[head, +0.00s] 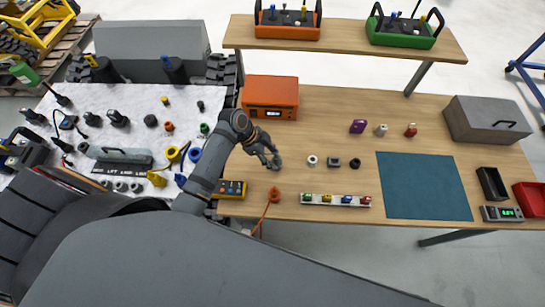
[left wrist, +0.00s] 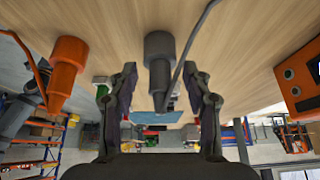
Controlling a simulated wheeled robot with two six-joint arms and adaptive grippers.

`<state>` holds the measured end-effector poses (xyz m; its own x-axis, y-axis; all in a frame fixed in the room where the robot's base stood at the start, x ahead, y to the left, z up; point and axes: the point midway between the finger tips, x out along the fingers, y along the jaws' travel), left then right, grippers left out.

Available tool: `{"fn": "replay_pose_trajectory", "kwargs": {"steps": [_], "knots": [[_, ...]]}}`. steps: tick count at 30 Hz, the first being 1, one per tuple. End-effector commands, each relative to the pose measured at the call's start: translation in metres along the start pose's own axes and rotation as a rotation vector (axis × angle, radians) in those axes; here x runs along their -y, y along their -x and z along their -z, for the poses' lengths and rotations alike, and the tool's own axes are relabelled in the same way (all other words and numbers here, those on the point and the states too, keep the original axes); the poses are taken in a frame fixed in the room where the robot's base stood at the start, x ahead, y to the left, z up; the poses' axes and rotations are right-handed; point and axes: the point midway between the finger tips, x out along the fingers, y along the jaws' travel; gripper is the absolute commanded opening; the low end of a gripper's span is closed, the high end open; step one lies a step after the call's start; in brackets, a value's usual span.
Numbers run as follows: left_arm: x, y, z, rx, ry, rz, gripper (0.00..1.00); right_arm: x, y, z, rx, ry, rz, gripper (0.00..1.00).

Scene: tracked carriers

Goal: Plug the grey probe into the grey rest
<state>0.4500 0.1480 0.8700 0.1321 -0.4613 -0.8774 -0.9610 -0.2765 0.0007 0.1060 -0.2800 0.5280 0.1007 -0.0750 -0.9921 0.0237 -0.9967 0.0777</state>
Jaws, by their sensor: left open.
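The grey probe (left wrist: 159,65) stands on the wooden table, a dark cable running beside it, in the left wrist view. My left gripper (left wrist: 162,82) is open, one finger on each side of the probe, with visible gaps to it. In the head view my left gripper (head: 270,158) is low over the table's left part, and it largely hides the probe. The grey rest (head: 333,162) looks like a small dark grey block with an opening, on the table right of the gripper. My right gripper is not in view.
A white ring-like rest (head: 312,161) and a black one (head: 355,164) flank the grey rest. An orange probe (head: 274,194) with a cable stands nearer the front edge; it also shows in the left wrist view (left wrist: 66,68). A connector strip (head: 336,200) and teal mat (head: 423,185) lie right.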

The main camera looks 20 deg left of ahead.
Motion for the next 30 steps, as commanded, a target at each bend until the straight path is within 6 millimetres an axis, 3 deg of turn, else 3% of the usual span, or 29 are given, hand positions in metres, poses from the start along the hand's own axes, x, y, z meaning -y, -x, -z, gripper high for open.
{"fn": "replay_pose_trajectory", "kwargs": {"steps": [9, 15, 30], "knots": [[0.001, 0.073, -0.002, 0.007, -0.004, 0.003, 0.49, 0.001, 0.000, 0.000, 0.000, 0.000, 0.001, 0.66], [0.001, 0.105, -0.002, 0.005, -0.002, 0.001, 0.49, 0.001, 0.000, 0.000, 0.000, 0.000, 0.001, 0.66], [0.000, 0.113, 0.000, 0.002, 0.001, -0.002, 0.49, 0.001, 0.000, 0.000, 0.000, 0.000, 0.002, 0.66]]}}
